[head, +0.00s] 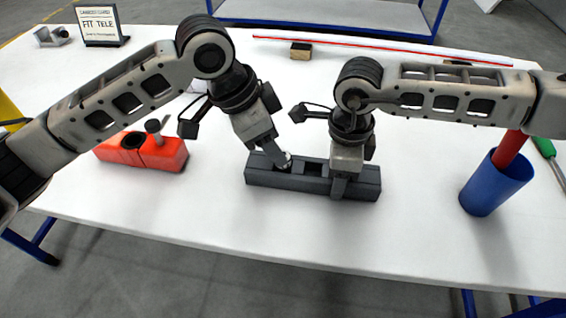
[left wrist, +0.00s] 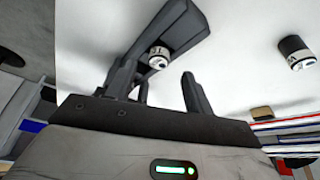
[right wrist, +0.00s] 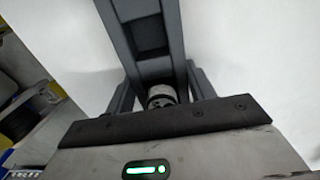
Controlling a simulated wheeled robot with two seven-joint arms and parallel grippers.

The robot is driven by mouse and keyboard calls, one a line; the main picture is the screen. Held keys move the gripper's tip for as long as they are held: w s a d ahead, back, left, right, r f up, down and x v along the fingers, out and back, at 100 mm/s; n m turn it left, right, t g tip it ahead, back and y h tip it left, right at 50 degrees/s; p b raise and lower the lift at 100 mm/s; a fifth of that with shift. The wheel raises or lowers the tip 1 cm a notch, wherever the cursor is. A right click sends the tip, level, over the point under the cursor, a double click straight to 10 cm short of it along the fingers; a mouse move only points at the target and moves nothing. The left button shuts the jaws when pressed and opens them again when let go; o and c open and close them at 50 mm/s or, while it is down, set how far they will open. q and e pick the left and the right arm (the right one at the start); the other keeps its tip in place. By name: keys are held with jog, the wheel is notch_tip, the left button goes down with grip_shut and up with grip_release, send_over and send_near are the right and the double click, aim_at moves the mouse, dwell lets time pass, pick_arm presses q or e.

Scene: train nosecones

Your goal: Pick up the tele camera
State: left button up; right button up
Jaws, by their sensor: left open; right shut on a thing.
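A dark grey holder block (head: 262,178) with square openings lies near the table's middle; it also shows in the right wrist view (right wrist: 135,12). A small silver and black camera (left wrist: 158,58) shows at the holder in the left wrist view. A second one (left wrist: 295,52) is apart, over the white tabletop. I cannot tell which is the tele. My left gripper (head: 282,163) is open at the holder's left part, its fingers (left wrist: 160,88) around nothing. My right gripper (head: 340,190) is shut across the holder's right end. A camera (right wrist: 160,97) shows between its fingers.
A sign reading "FIT TELE" (head: 100,24) stands back left. A red-orange block (head: 160,155) lies left. A blue cup (head: 490,187) with a red object (head: 511,148) stands right. A small brown block (head: 300,50) lies at the back. The front table strip is clear.

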pick_arm(q)
jog(key=shift+x, duration=1.45)
jog(key=c, duration=1.1)
jog(key=shift+d+r, duration=0.1)
jog(key=shift+r, duration=0.45)
notch_tip(320, 180, up, 2)
jog(key=shift+r, duration=0.2)
jog(key=s+a, duration=0.2)
jog(key=a, duration=0.6)
jog(key=s+a, duration=0.3)
jog(key=a, duration=0.6)
jog(key=shift+s+a, duration=0.15)
jog(key=shift+s, duration=0.1)
pick_arm(e)
jog(key=o, duration=1.1)
